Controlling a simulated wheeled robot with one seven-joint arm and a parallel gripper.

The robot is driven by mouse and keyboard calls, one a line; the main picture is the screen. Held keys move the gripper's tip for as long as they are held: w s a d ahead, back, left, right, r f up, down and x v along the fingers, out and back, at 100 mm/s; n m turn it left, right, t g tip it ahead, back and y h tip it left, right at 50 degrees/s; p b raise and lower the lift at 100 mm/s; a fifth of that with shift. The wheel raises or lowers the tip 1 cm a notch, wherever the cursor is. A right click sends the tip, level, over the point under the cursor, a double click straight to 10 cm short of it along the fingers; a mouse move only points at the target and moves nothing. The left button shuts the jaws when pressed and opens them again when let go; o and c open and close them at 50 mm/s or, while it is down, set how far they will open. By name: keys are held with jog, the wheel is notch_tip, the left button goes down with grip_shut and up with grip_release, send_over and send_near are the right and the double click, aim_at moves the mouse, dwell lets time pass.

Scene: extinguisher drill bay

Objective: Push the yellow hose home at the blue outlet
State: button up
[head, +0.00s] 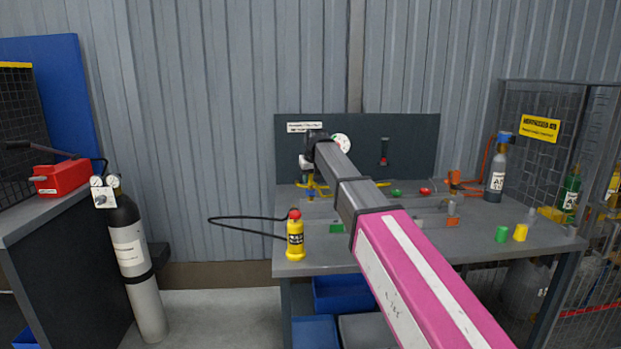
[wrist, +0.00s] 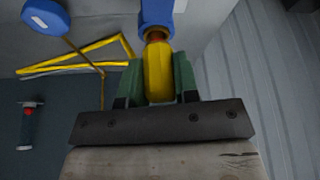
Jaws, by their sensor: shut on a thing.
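My gripper (wrist: 157,82) has its two green fingers shut on the yellow hose end (wrist: 158,68) in the wrist view. The hose end points at the blue outlet (wrist: 157,12), in line with it. A narrow reddish-orange band (wrist: 155,37) shows between the yellow part and the blue one. The yellow tip meets or nearly meets the outlet; I cannot tell how deep it sits. In the head view my arm reaches over the bench to the dark back panel, and the hose end and outlet cannot be made out clearly there.
The bench (head: 440,258) carries a yellow extinguisher (head: 295,238) at its front left and several small coloured parts. A blue round knob (wrist: 45,16) and thin yellow bars (wrist: 75,65) lie left of the fingers in the wrist view. A gauge (head: 342,143) is close beside my arm.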

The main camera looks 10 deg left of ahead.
jog(key=shift+f, duration=0.55)
dwell(0.4)
jog(key=o, duration=1)
jog(key=shift+r, duration=0.1)
